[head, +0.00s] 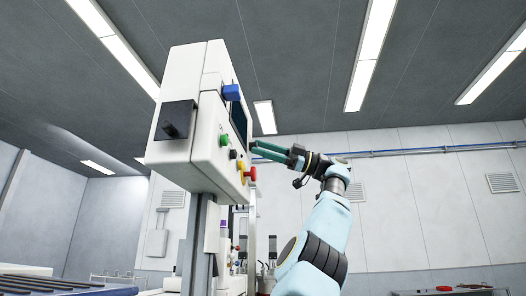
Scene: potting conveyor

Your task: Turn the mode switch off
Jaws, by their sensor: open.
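A white control box (207,150) stands on a grey post in the head view, left of centre. Its right-hand face carries a blue knob (231,92) at the top, a dark screen (239,121), a green button (223,140), a black knob (233,154) and a red mushroom button (250,173) by a yellow part. A black switch block (174,121) sits on the left face. No label shows which is the mode switch. My gripper (253,150) is open, its green fingers pointing left at the button face, just right of the black knob. I cannot tell whether they touch anything.
The post (200,245) carries the box from below. A conveyor (60,287) lies at the lower left, and benches with small items stand behind. A table (450,292) with a red item is at the lower right. The air right of the box is free around my arm.

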